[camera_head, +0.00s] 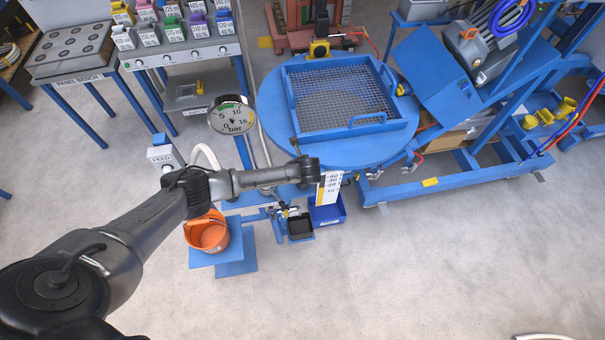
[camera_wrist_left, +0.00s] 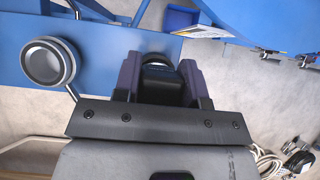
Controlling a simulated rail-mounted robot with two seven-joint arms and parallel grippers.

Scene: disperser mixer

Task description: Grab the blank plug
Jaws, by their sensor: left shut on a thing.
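My left gripper (camera_head: 308,171) reaches in from the left, in front of the round blue table. In the left wrist view its two fingers (camera_wrist_left: 163,78) are shut on a dark blocky piece (camera_wrist_left: 162,86), which I take to be the blank plug. A bit of pale round rim shows just beyond it. Most of the piece is hidden by the fingers, and in the head view I cannot make it out against the dark gripper. My right gripper is in neither view.
A round pressure gauge (camera_head: 231,115) stands left of the gripper. An orange bucket (camera_head: 207,232) sits on a blue stand below the arm. A white level scale (camera_head: 329,187) and a blue bin (camera_head: 327,213) are close to the gripper. The floor in front is clear.

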